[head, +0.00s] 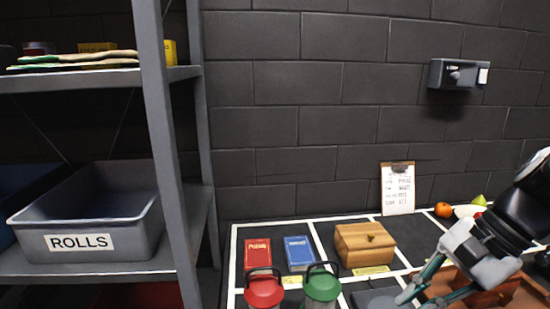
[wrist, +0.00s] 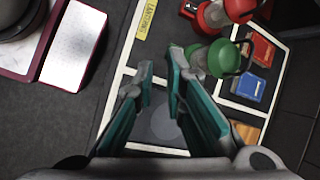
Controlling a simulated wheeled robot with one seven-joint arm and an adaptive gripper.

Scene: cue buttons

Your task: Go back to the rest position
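My gripper (head: 418,296) is at the lower right of the head view, over the white-lined table. In the wrist view my gripper (wrist: 160,68) shows two teal-sided fingers with a narrow gap and nothing between them. A dark grey square with a round disc (wrist: 165,125) lies beyond the fingers, partly hidden by them. A green-topped lantern (head: 321,285) and a red-topped lantern (head: 264,289) stand left of the gripper in the head view. The green lantern (wrist: 216,58) is close to the right finger in the wrist view, apparently apart from it.
A wooden box (head: 364,245), a red book (head: 257,253) and a blue book (head: 298,252) sit behind the lanterns. A clipboard (head: 398,188) leans at the wall. A shelf with a ROLLS bin (head: 90,225) stands left. An orange (head: 443,210) lies at the back right.

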